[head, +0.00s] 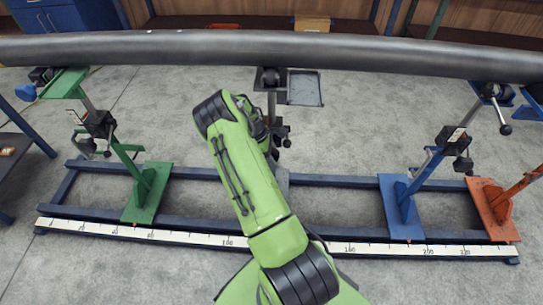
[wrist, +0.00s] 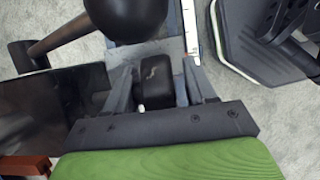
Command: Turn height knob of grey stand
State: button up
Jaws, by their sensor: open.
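The grey stand (head: 271,102) is in the middle of the head view, under the pipe. My green arm covers much of it, and its dark knobs (head: 281,136) show just right of the arm. My gripper is hidden in the head view. In the wrist view my open gripper (wrist: 156,75) has one finger on each side of a black knob (wrist: 157,90). I cannot tell whether the fingers touch it. A black ball-ended handle (wrist: 125,15) is close above the knob in that view.
A long dark pipe (head: 400,58) crosses above the stands. A green stand (head: 150,190) is at left, a blue stand (head: 402,208) at right and an orange stand (head: 495,208) at far right. All are on a dark rail frame (head: 330,181) with a ruler strip (head: 180,234).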

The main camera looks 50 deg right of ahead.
jog(key=c, duration=0.9)
jog(key=shift+s+r, duration=0.1)
jog(key=shift+c, duration=0.3)
jog(key=shift+t+y+p, duration=0.4)
jog(key=shift+t+y, duration=0.1)
jog(key=shift+t, duration=0.1)
jog(key=o, duration=1)
jog(key=shift+c, duration=0.2)
jog(key=p+v, duration=0.5)
jog(key=v, duration=1)
jog(key=shift+r, duration=0.25)
